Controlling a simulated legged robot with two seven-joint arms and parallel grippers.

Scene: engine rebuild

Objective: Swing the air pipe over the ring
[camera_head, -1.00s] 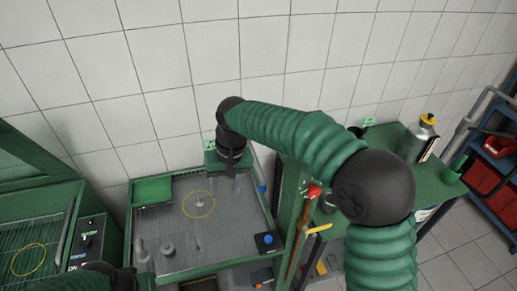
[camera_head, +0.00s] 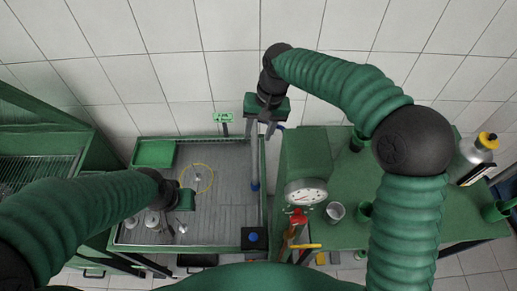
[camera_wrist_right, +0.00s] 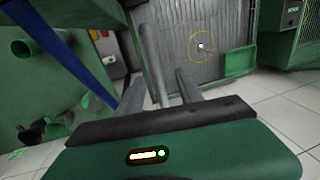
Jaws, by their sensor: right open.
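The grey air pipe (camera_head: 254,160) stands at the right back edge of the tray, with a blue part near its foot. In the right wrist view the pipe (camera_wrist_right: 150,58) rises between my open fingers, apparently untouched. My right gripper (camera_head: 265,122) is above it, pointing down; its fingers also show in the wrist view (camera_wrist_right: 160,92). The yellow ring (camera_head: 213,178) lies on the tray floor, left of the pipe, around a small pale part (camera_head: 197,179); the ring also shows in the wrist view (camera_wrist_right: 189,47). My left gripper (camera_head: 186,199) hangs over the tray; its fingers are unclear.
The green-rimmed tray (camera_head: 128,243) holds a green box (camera_head: 155,153) and several metal parts at front left. A black box with a blue button (camera_head: 254,238) sits at its front right. Right of it, a green bench carries a gauge (camera_head: 306,192) and a cup (camera_head: 335,211).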

